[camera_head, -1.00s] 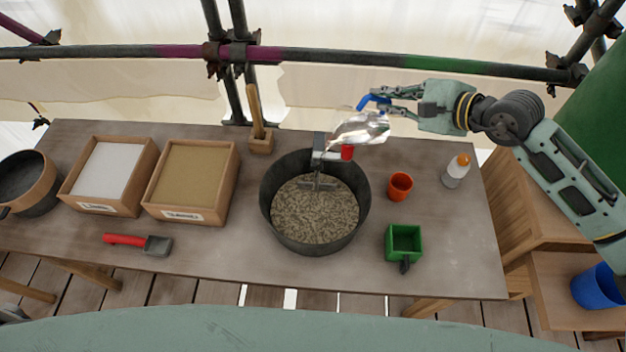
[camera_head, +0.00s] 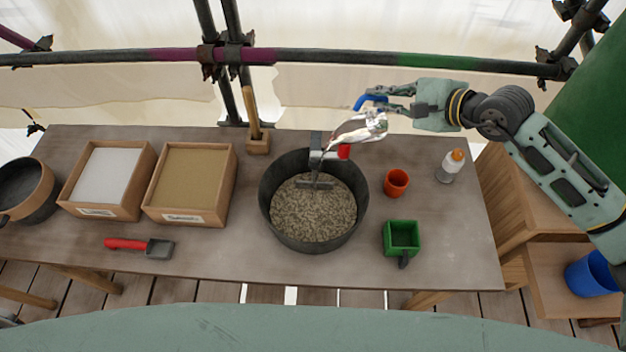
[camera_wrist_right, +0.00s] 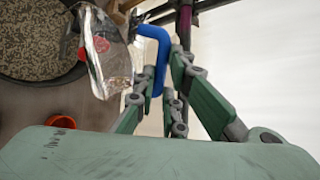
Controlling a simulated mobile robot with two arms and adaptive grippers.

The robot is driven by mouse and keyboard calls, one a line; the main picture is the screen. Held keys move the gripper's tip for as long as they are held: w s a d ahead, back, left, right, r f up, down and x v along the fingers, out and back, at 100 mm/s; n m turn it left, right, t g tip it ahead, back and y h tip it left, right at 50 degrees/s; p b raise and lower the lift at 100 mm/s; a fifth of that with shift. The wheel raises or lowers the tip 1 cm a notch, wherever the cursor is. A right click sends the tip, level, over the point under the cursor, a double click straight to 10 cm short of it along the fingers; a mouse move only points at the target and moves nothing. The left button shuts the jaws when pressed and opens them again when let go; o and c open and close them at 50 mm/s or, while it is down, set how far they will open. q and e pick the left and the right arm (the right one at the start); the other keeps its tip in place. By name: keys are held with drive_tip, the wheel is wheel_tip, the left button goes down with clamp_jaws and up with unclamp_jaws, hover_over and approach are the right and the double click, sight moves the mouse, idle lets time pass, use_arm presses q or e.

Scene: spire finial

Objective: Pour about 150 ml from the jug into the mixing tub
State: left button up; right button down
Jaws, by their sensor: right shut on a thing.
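The clear, shiny jug (camera_head: 362,130) is tilted with its mouth to the left, above the back right rim of the mixing tub. Its blue handle (camera_head: 367,102) is in my right gripper (camera_head: 388,101), which is shut on it. A thin glassy streak runs from the jug's lip down into the tub and looks like liquid. The dark round mixing tub (camera_head: 267,205) holds a grey-brown speckled mix, with a paddle (camera_head: 314,183) in it. In the right wrist view the fingers (camera_wrist_right: 160,92) hold the blue handle (camera_wrist_right: 160,50) beside the jug (camera_wrist_right: 105,55). My left gripper is out of view.
An orange cup (camera_head: 396,183), a green box-shaped scoop (camera_head: 402,238) and a white bottle (camera_head: 449,168) stand right of the tub. Two wooden trays (camera_head: 233,178) (camera_head: 148,165) and a red-handled scoop (camera_head: 140,245) are left. Scaffold tubes (camera_head: 330,57) run behind the table.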

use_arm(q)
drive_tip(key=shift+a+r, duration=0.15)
use_arm(e)
drive_tip(key=shift+a+r, duration=0.1)
drive_tip(key=shift+a, duration=0.1)
use_arm(q)
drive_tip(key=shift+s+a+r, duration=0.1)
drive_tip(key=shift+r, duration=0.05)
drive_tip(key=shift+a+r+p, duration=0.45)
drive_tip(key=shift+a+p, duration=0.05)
drive_tip(key=shift+p, duration=0.2)
use_arm(e)
drive_tip(key=shift+s+a, duration=0.2)
drive_tip(key=shift+a, duration=0.05)
